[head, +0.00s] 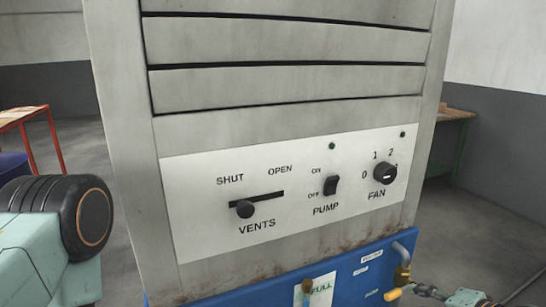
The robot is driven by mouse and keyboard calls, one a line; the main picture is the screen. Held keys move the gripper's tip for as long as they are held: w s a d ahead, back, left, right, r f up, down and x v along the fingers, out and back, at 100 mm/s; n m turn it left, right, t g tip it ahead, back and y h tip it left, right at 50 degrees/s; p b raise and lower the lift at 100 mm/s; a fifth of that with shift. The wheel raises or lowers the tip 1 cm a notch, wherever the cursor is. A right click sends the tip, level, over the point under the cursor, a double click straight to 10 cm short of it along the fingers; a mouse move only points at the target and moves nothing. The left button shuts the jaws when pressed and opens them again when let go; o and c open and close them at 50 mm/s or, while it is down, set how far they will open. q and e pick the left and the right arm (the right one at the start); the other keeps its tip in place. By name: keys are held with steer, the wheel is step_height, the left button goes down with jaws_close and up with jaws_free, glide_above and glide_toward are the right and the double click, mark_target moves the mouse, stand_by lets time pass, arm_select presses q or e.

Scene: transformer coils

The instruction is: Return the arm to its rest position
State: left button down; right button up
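A grey linked shape at the lower right of the head view looks like my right gripper (425,291). It is beside a brass tap (402,274) with a yellow handle (392,295) on the blue base of a grey cabinet (285,90). Its fingers are too small to tell whether they are open or shut, or whether they touch the handle. My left gripper is not in view.
The cabinet's white panel (210,175) has a vents slider (245,209) at the SHUT end, a pump switch (331,186) and a fan knob (385,173). A red table (22,115) stands far left. Bare floor (500,195) shows at right.

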steer(key=s+a+f+n+g+h, duration=0.1)
steer(key=s+a+f+n+g, duration=0.2)
steer(key=s, duration=0.7)
steer(key=s+a+f+n+g+h, duration=0.1)
steer(key=s+a+f+n+g, duration=0.2)
steer(key=s+f, duration=0.5)
steer(key=s+a+f+n+g+h, duration=0.1)
steer(key=s+a+f+n+g, duration=0.3)
steer(key=s, duration=0.9)
steer(key=shift+f+n+g+h, duration=0.3)
steer(key=shift+f+n, duration=0.2)
steer(key=shift+f, duration=0.25)
steer(key=shift+s, duration=0.1)
